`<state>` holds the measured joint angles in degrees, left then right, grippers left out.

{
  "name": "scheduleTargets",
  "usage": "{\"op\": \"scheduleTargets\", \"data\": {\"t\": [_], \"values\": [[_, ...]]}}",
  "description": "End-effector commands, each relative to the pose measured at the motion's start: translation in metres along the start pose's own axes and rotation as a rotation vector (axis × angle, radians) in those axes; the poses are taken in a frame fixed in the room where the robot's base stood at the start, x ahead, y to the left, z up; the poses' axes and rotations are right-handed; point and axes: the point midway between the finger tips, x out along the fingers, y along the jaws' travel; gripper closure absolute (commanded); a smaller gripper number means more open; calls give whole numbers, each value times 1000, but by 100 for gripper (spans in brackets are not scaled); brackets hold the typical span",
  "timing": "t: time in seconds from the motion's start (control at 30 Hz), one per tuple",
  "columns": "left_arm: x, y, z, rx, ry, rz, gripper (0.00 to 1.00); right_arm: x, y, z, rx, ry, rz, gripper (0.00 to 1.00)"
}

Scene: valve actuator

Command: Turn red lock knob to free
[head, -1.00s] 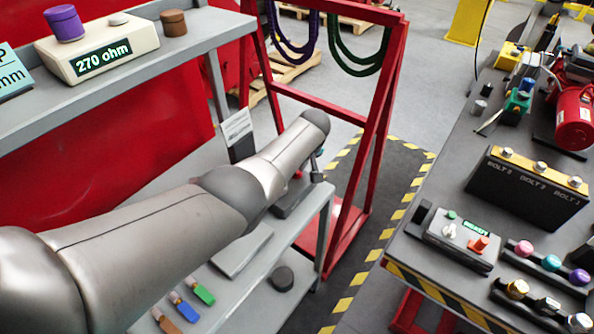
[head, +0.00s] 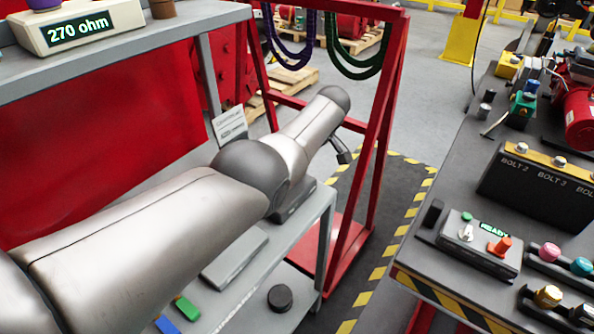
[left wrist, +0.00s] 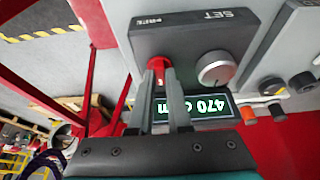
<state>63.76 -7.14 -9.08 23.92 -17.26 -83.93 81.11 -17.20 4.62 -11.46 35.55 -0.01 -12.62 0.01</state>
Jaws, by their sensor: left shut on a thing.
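In the left wrist view my left gripper (left wrist: 159,80) is shut on a red knob (left wrist: 157,63). The knob sits on the dark face of a box (left wrist: 190,38), near the printed words FREE and SET, which appear upside down. A silver round knob (left wrist: 215,68) is beside it. A green-lit display (left wrist: 205,107) reads 470 ohm, also upside down, and the fingers partly cover it. In the head view my left arm reaches forward from the left, and the red knob cannot be made out. My right gripper is in neither view.
Black and orange knobs (left wrist: 277,112) stand close beside the display in the left wrist view. In the head view a red frame (head: 385,110) stands just beyond my arm. A shelf holds a 270 ohm box (head: 85,25). A bench (head: 450,200) with devices is at right.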

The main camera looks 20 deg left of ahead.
Motion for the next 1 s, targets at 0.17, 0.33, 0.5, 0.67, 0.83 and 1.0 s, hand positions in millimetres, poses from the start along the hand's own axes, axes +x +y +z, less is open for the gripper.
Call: {"op": "scheduleTargets", "data": {"t": [0.17,0.33,0.5,0.67,0.83,1.0], "values": [[0,0,1,-7,-2,-4,100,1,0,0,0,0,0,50],[0,0,1,-6,-3,-4,100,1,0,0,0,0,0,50],[0,0,1,-5,-3,-4,75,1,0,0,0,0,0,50],[0,0,0,-5,-2,-3,57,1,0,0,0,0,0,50],[0,0,0,-5,-1,-3,54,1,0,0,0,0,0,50],[-3,0,0,-5,-1,-2,54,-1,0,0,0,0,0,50]]}}
